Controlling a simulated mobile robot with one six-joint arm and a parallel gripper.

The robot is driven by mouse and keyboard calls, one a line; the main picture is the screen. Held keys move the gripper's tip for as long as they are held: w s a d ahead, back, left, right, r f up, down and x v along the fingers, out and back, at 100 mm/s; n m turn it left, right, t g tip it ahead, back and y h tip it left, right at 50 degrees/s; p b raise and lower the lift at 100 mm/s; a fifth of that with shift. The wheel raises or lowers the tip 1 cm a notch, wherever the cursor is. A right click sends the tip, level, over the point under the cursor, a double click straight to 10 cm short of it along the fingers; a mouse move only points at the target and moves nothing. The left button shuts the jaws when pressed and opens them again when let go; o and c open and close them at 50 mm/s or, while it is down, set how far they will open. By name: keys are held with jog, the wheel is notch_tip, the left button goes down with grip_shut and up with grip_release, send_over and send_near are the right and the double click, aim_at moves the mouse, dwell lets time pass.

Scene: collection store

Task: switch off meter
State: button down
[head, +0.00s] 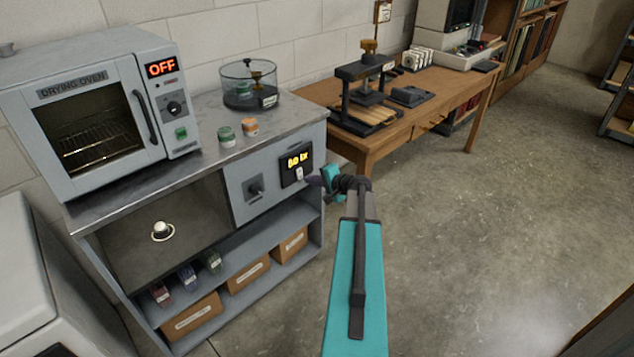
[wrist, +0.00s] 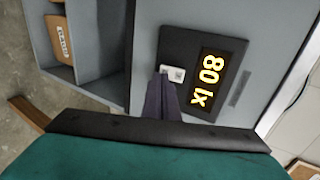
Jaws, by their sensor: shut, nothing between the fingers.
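The meter (head: 296,164) is a black panel on the grey cabinet front, below the counter's right end. Its lit yellow display reads about "80 lx", and it reads "80 lx" sideways in the wrist view (wrist: 208,82). A small white switch (wrist: 173,73) sits on the panel beside the display; it also shows in the head view (head: 299,174). My gripper (head: 314,181) is shut and empty, its fingertips right at the switch. In the wrist view the dark fingertips (wrist: 163,78) overlap the switch's edge; I cannot tell whether they touch it.
A drying oven (head: 90,110) showing "OFF", small jars (head: 226,135) and a glass vessel (head: 250,85) stand on the counter. Boxes (head: 248,275) fill the lower shelf. A wooden table (head: 440,95) stands behind; floor at right is clear.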

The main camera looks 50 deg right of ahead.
jog(key=shift+w+f, duration=0.15)
jog(key=shift+w, duration=0.95)
jog(key=shift+s+d+f, duration=0.1)
jog(key=shift+d, duration=0.1)
